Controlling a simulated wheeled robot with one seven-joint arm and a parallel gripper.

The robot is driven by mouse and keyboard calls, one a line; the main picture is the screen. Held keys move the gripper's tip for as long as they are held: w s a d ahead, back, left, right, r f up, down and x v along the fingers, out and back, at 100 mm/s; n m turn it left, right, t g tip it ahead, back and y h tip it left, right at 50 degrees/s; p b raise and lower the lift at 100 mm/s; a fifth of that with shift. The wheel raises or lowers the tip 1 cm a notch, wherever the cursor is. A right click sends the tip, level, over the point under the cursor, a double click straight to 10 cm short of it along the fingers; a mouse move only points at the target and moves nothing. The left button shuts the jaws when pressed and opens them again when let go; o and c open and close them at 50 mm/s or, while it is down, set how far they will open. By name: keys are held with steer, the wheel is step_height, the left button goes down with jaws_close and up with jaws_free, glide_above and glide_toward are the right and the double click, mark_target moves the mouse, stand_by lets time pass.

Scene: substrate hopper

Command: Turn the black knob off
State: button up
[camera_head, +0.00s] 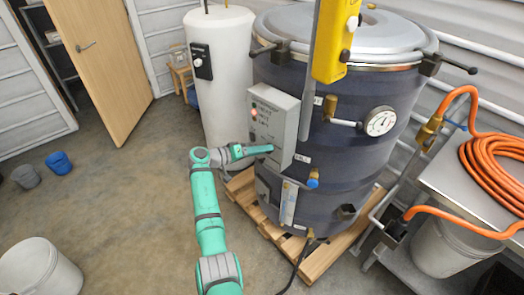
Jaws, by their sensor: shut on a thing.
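A grey control box (272,122) is mounted on the front of the large dark drum (345,165). It has a small lit red lamp (254,113) near its top and small dark fittings and labels on its face. My teal arm reaches in from the bottom. My gripper (268,149) is at the lower part of the box's face and shut on the black knob there. The knob is mostly hidden by the fingers, so its angle cannot be read.
A white cylinder (223,110) stands behind on the left. A yellow device (334,40) hangs before the drum. The drum stands on a wooden pallet (322,258). An orange hose (490,165) lies on the metal table at right. Floor at left is clear around buckets.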

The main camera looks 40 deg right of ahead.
steer(key=shift+s+f, duration=0.1)
steer(key=shift+f, duration=0.05)
steer(key=o, duration=1)
steer(key=shift+o, duration=0.2)
steer(key=shift+a, duration=0.1)
steer(key=v, duration=1)
steer(key=shift+a, duration=0.3)
